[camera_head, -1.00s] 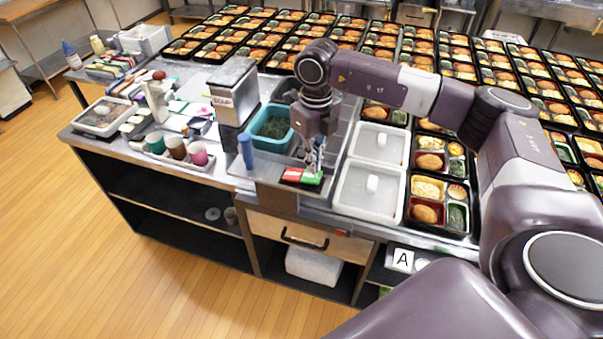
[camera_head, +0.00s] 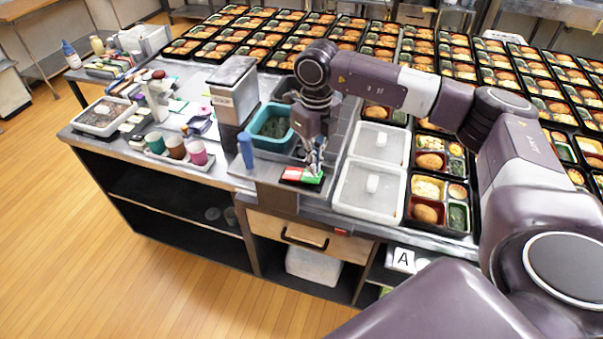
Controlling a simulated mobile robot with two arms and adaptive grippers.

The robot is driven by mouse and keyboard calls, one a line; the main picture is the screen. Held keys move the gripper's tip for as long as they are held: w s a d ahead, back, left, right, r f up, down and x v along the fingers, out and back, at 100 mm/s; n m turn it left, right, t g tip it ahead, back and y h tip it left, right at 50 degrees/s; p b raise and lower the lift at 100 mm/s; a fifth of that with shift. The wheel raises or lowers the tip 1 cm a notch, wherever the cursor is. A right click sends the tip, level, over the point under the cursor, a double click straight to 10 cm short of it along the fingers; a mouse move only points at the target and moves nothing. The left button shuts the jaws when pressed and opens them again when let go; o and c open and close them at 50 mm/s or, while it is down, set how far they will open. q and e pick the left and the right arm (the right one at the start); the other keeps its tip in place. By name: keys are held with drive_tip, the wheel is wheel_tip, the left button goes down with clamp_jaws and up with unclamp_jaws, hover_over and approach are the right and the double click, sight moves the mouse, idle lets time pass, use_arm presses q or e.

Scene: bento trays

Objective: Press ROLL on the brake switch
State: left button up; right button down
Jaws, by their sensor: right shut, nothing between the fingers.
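The brake switch (camera_head: 291,174) is a small rocker with a red left half and a green right half, set at the front of the metal counter. Its lettering is too small to read. My right gripper (camera_head: 316,168) points down at the green half, with its fingers closed and empty. The fingertips are at or just above the green half; I cannot tell whether they touch it. My left gripper is not in view.
A blue upright handle (camera_head: 246,150) and a grey box-shaped machine (camera_head: 233,90) stand left of the switch. A teal bin (camera_head: 268,143) is behind it. White lidded containers (camera_head: 369,191) stand to the right. Many bento trays (camera_head: 455,231) fill the back and right.

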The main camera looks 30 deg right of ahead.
drive_tip(key=shift+f+b, duration=0.8)
drive_tip(key=shift+f, duration=0.3)
idle(0.3)
drive_tip(key=shift+r+p, duration=2.15)
drive_tip(key=shift+r, duration=1.45)
